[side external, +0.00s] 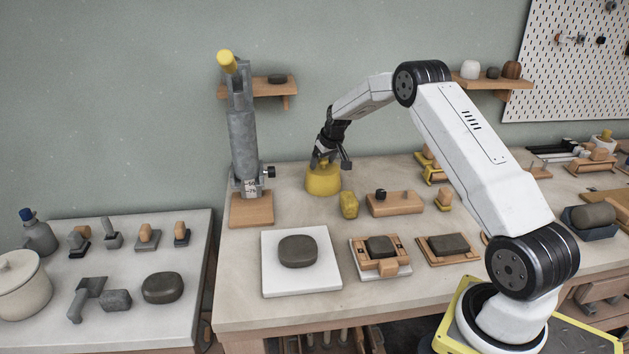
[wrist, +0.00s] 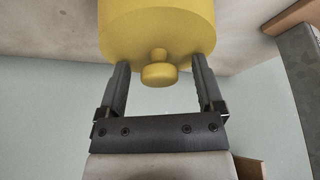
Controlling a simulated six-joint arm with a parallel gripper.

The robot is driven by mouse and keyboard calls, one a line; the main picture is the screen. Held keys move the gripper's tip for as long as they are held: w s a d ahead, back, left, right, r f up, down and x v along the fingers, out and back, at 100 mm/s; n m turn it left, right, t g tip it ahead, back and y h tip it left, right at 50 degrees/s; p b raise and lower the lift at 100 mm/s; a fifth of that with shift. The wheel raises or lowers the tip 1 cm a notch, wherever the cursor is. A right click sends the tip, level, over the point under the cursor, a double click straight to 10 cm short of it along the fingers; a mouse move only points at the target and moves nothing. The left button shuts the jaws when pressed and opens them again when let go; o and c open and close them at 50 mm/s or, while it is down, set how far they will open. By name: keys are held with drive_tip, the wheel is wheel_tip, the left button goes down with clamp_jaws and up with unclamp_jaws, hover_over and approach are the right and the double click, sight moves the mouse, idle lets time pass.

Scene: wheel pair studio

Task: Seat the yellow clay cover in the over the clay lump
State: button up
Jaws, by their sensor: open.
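The yellow clay cover (side external: 323,182) stands on the wooden table toward the back, right of the grey press. In the wrist view the cover (wrist: 157,35) shows its round side and a small knob on top. My gripper (side external: 324,158) is at the top of the cover. In the wrist view my gripper (wrist: 160,65) is open, with one finger on each side of the knob and a gap between the knob and each finger. The dark clay lump (side external: 298,251) lies on a white square board (side external: 273,286) at the front left of the table.
A grey press (side external: 243,140) with a yellow handle stands left of the cover. A small yellow block (side external: 349,205) and a wooden block (side external: 395,204) stand to the right. Wooden trays with dark clay (side external: 380,246) lie right of the white board. A side table (side external: 120,320) holds tools.

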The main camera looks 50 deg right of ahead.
idle(0.4)
clamp_jaws()
drive_tip(key=shift+r, duration=0.2)
drive_tip(key=shift+r, duration=0.6)
drive_tip(key=s+a+r, duration=0.6)
drive_tip(key=s+r, duration=0.5)
drive_tip(key=s, duration=0.1)
drive_tip(key=shift+s+r, duration=0.2)
drive_tip(key=shift+s, duration=0.15)
idle(0.3)
